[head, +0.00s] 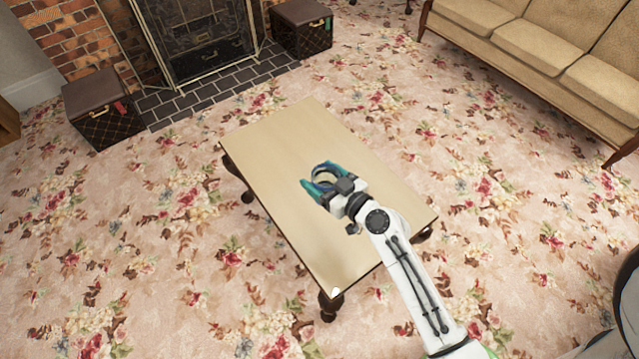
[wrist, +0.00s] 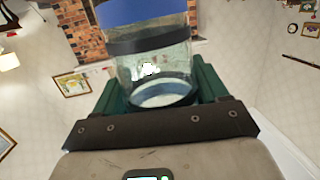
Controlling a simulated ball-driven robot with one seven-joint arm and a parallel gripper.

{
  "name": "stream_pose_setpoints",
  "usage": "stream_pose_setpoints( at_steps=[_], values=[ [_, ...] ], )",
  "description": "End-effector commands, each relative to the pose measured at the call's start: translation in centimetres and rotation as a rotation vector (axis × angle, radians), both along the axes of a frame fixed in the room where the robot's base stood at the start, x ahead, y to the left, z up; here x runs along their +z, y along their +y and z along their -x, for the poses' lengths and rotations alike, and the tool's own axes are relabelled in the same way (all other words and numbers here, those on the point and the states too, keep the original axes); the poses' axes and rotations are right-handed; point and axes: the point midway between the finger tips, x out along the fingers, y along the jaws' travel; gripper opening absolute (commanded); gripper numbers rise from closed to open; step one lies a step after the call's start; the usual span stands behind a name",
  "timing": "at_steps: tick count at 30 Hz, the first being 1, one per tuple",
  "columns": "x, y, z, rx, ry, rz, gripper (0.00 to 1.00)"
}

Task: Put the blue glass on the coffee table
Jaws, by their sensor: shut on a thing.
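The blue glass (head: 323,172) is between the fingers of my gripper (head: 326,180) in the head view, seen from above as a dark bluish ring. In the wrist view the glass (wrist: 150,62) is clear with a blue band at its top edge and a dark band below that. The green fingers of my gripper (wrist: 155,88) are shut on it from both sides. The coffee table (head: 275,145) has a light wooden top and dark legs. My gripper and the glass are over its middle. I cannot tell whether the glass touches the tabletop.
A beige sofa (head: 545,50) stands at the upper right. A brick fireplace with a screen (head: 200,45) is at the upper left, with dark boxes (head: 103,110) and (head: 301,28) beside it. The floral carpet around the table is clear, and so is the rest of the tabletop.

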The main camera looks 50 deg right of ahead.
Motion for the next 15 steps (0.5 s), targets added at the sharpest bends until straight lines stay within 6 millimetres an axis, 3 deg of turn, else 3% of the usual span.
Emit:
stream_pose_setpoints(
  at_steps=[1,6,15],
  values=[
    [-1.8,-2.0,0.7,-0.017,-0.004,0.003,0.36],
    [-3.4,-7.1,3.3,-0.028,-0.004,0.005,0.36],
    [-5.4,-13.6,10.4,-0.015,-0.001,0.006,0.36]
  ],
)
